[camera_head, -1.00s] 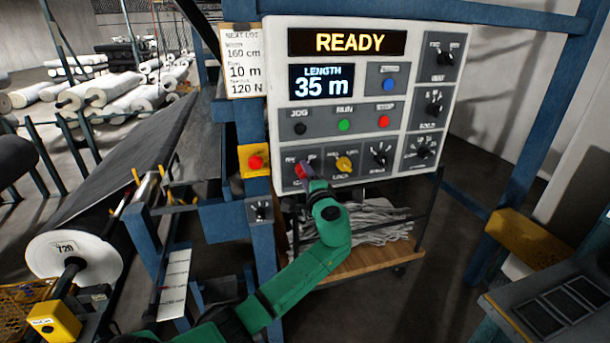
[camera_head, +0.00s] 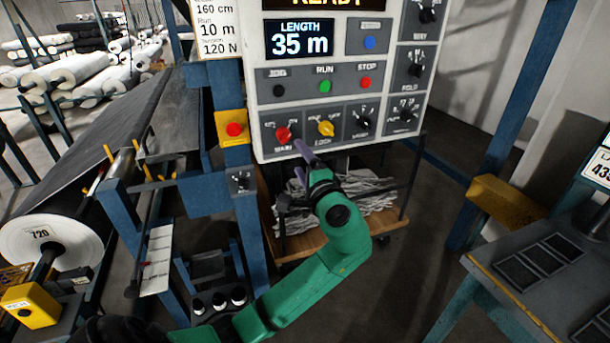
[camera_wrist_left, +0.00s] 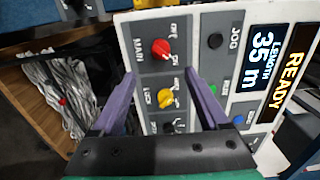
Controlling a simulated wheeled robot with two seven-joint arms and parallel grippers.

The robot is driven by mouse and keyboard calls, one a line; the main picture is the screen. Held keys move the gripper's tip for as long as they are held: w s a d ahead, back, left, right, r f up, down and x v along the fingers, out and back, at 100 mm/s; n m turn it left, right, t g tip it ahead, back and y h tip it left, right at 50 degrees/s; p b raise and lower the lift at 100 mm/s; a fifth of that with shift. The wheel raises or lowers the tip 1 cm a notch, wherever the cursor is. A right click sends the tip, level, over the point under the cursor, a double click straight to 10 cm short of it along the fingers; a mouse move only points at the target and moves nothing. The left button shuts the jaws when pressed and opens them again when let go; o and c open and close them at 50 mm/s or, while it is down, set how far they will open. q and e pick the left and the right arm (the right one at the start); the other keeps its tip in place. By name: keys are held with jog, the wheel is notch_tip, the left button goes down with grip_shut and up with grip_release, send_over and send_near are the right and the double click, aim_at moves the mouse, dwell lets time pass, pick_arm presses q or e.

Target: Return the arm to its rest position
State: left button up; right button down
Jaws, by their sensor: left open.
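My left gripper (camera_head: 301,163) is at the end of the green arm, below the lower edge of the white control panel (camera_head: 263,148). In the left wrist view its two purple fingers (camera_wrist_left: 158,80) are spread apart with nothing held between them. The red MAIN knob (camera_head: 283,133) and the yellow LOCK knob (camera_head: 326,128) are on the panel's bottom row, apart from the gripper. The wrist view also shows the red knob (camera_wrist_left: 161,48) and yellow knob (camera_wrist_left: 165,98) beyond the fingers. My right gripper is not in view.
A wooden cart (camera_head: 291,244) with grey strips stands under the panel. A red button on a yellow box (camera_head: 233,129) is left of the panel. A blue post (camera_head: 520,110) and yellow box (camera_head: 507,203) are at right. Dark floor lies between.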

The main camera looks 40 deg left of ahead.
pick_arm(q)
jog(key=v, duration=0.2)
jog(key=shift+s+d, duration=0.25)
jog(key=shift+d, duration=0.05)
